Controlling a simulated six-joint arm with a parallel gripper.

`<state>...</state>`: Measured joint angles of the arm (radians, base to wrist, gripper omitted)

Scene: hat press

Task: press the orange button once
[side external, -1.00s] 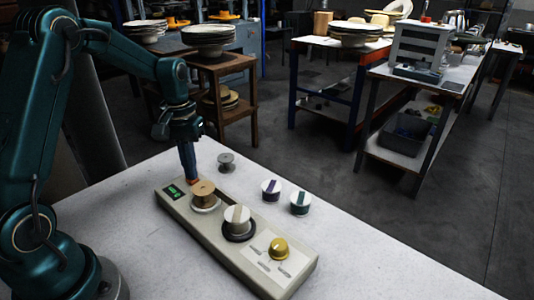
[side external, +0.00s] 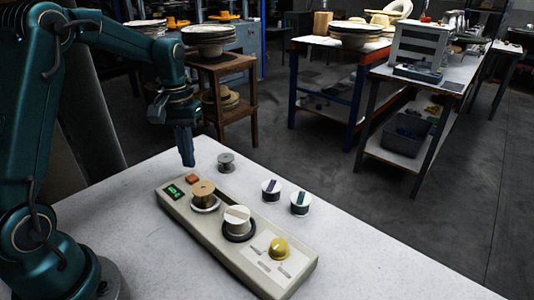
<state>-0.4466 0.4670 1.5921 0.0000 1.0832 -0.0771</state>
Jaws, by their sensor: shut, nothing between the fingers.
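The orange button (side external: 192,179) sits at the far left end of a long beige control panel (side external: 222,249), right of a small green-lit display (side external: 174,191). The button is uncovered and in plain view. My gripper (side external: 188,164) points down with its fingers shut and empty. Its tips are above the button and apart from it, with a small gap between.
The panel also carries a brown knob (side external: 203,189), a white knob (side external: 237,217) and a yellow knob (side external: 279,247). A grey spool (side external: 226,162), a purple-striped spool (side external: 271,190) and a green-striped spool (side external: 300,202) stand on the white table (side external: 390,272) behind it. The table's right part is clear.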

